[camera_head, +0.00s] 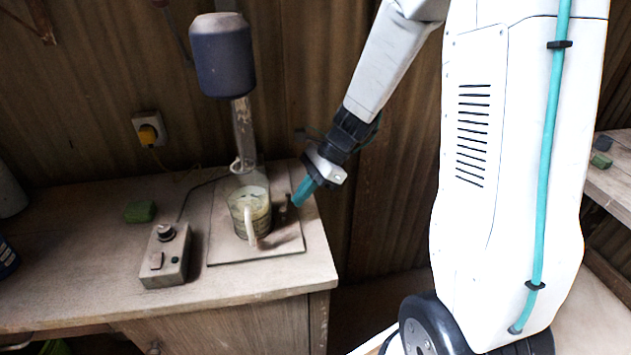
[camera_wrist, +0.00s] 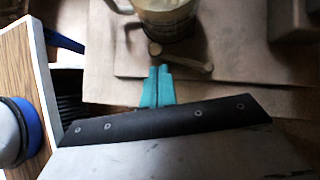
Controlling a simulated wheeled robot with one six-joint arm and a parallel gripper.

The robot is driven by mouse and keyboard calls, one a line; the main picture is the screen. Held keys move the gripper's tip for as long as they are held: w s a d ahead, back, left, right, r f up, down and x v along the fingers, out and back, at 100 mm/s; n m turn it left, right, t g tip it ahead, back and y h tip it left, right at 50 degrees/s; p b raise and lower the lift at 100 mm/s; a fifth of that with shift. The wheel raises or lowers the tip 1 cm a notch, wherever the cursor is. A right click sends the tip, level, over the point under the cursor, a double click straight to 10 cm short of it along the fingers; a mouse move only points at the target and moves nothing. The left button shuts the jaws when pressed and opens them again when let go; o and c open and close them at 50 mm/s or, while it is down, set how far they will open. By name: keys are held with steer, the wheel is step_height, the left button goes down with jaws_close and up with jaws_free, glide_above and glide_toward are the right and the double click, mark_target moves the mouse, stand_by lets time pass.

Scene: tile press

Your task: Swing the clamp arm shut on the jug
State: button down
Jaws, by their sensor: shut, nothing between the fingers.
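The glass jug (camera_head: 240,212) stands upright on a flat board under the press column, with its pale handle facing the front. In the wrist view the jug (camera_wrist: 165,22) is cut off by the top edge. A short clamp arm (camera_wrist: 182,62) with rounded ends lies just in front of the jug in that view; I cannot tell whether it touches. In the head view the clamp's dark post (camera_head: 284,212) stands at the jug's right. My gripper (camera_head: 301,193) has its teal fingers shut and empty, up and right of the post. In the wrist view the fingertips (camera_wrist: 158,70) point toward the clamp arm.
The board (camera_head: 225,250) lies on a wooden bench (camera_head: 80,290). A dark cylinder (camera_head: 222,55) hangs above the jug. A control box (camera_head: 166,255) and a green block (camera_head: 140,211) stand left. The bench's right edge is near my gripper.

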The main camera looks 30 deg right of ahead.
mark_target(283, 207)
steer(key=shift+w+a+f, duration=0.1)
steer(key=shift+a+f, duration=0.1)
steer(key=shift+a, duration=0.5)
steer(key=shift+w+a, duration=0.15)
steer(key=shift+a, duration=0.7)
steer(key=shift+d, duration=0.15)
steer(key=shift+d+r, duration=0.1)
steer(key=shift+d, duration=0.15)
steer(key=d, duration=0.3)
steer(key=shift+s+r, duration=0.35)
steer(key=shift+s, duration=0.05)
steer(key=s+v, duration=0.1)
steer(key=v, duration=0.9)
steer(key=shift+s, duration=0.15)
